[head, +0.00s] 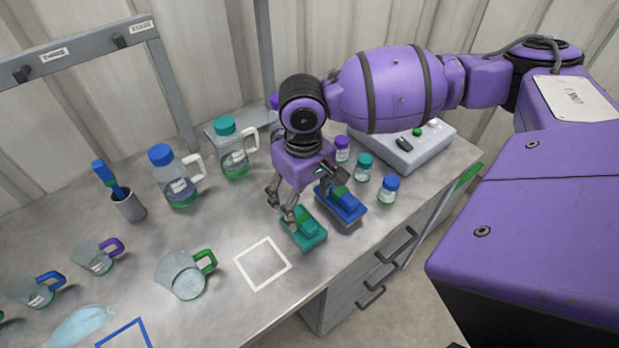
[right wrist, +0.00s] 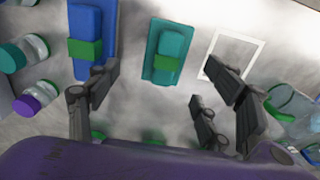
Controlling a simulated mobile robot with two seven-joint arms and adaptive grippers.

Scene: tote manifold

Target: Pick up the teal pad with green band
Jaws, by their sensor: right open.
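The teal pad with green band (head: 309,233) lies on the grey bench, beside a blue pad with a green band (head: 346,206). My right gripper (head: 311,204) is above the bench at these pads, with its fingers partly in front of them. In the right wrist view, the teal pad (right wrist: 173,48) lies between and beyond the spread fingertips of my right gripper (right wrist: 163,70). The blue pad (right wrist: 87,22) is to its left, close to the left finger. The right gripper is open and empty. My left gripper is not in view.
Small jars (head: 363,168) and a grey device (head: 408,148) stand right of the pads. Bottles (head: 237,160) stand behind. Beakers (head: 182,277) and a cup with a blue-handled tool (head: 129,207) are left. A white outlined square (head: 262,264) is empty.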

